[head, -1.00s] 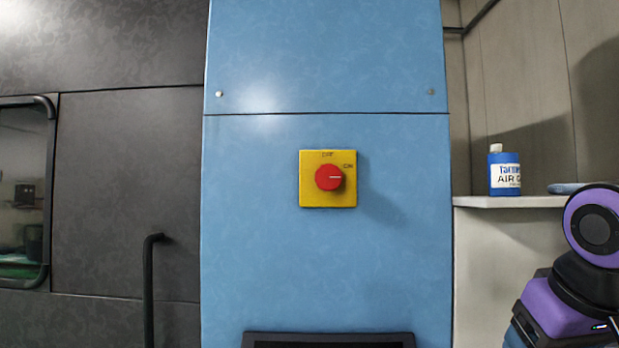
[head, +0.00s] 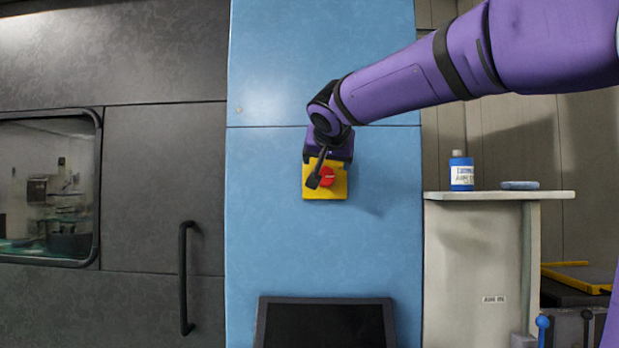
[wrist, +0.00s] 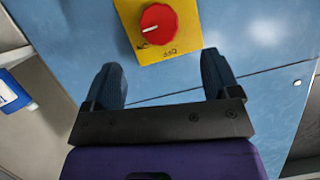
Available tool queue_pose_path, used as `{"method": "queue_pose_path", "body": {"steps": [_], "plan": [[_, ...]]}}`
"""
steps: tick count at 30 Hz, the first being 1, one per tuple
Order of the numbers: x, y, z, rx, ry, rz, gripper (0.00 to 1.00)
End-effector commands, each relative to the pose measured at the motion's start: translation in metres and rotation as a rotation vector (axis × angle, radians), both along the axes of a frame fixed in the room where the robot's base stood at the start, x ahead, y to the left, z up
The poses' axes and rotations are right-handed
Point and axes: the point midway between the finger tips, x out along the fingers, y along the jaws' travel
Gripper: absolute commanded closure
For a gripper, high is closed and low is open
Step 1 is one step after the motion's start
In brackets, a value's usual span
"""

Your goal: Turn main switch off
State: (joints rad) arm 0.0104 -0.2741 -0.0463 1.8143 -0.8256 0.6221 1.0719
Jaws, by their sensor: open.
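The main switch is a yellow plate (head: 338,190) with a round red knob (head: 327,176) on the blue cabinet panel. In the wrist view the knob (wrist: 158,24) shows at the top, upside down, its white mark pointing left toward the ON side; the OFF lettering is on the yellow plate (wrist: 182,47). My gripper (head: 318,168) is in front of the switch in the head view and covers the plate's upper part. In the wrist view my gripper (wrist: 162,75) is open and empty, its two fingers apart, with the knob beyond their tips.
A black-framed screen (head: 325,325) sits below the switch. A dark door with a vertical handle (head: 186,278) is at left. A blue and white bottle (head: 461,172) stands on a shelf (head: 500,195) at right. The blue panel around the switch is bare.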

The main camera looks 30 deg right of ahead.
Motion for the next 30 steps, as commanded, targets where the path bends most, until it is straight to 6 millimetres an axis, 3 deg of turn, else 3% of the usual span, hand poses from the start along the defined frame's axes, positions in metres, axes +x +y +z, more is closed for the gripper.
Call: {"method": "queue_pose_path", "body": {"steps": [15, 30], "plan": [[0.066, -0.038, -0.032, 0.000, 0.004, 0.000, 0.18], [0.078, -0.046, -0.038, 0.000, 0.003, 0.001, 0.18]]}}
